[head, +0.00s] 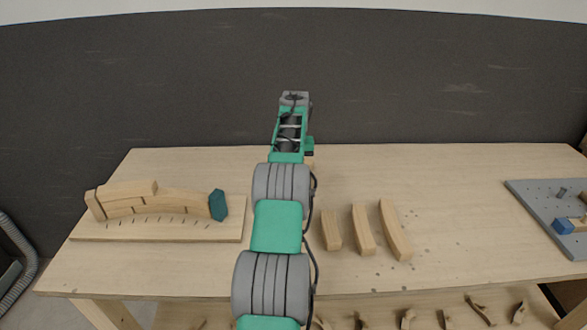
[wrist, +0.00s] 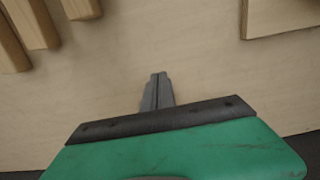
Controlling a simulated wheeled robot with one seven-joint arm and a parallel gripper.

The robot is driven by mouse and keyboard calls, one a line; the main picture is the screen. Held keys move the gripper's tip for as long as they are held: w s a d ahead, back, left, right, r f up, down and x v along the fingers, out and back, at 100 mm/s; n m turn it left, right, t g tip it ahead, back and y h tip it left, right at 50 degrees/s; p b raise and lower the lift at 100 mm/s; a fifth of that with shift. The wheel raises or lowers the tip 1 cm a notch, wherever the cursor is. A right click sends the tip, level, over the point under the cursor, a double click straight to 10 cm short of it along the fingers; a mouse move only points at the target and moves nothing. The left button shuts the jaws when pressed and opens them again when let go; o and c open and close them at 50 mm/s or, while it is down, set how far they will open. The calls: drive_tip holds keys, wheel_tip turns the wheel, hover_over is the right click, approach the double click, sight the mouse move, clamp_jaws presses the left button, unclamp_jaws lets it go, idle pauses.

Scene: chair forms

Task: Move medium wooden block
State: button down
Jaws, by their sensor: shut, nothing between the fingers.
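Three loose curved wooden blocks lie side by side on the table, right of my arm in the head view. The medium wooden block (head: 364,231) appears to be the middle one, between a shorter block (head: 331,230) and a longer block (head: 395,231). In the wrist view, part of the medium block (wrist: 32,22) shows at the upper left. My gripper (wrist: 158,76) is shut and empty over bare tabletop, apart from the blocks. In the head view my arm hides its fingertips.
A wooden base board (head: 155,232) at the left holds stacked curved blocks (head: 150,200) and a dark teal block (head: 218,205). A grey board (head: 550,205) with a blue part (head: 563,226) is at the far right. A dark wall (head: 420,80) stands behind the table. Tabletop right of the blocks is clear.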

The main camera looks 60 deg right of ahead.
wheel_tip(320, 180, up, 4)
drive_tip(key=shift+f, duration=0.1)
drive_tip(key=c, duration=2.2)
unclamp_jaws()
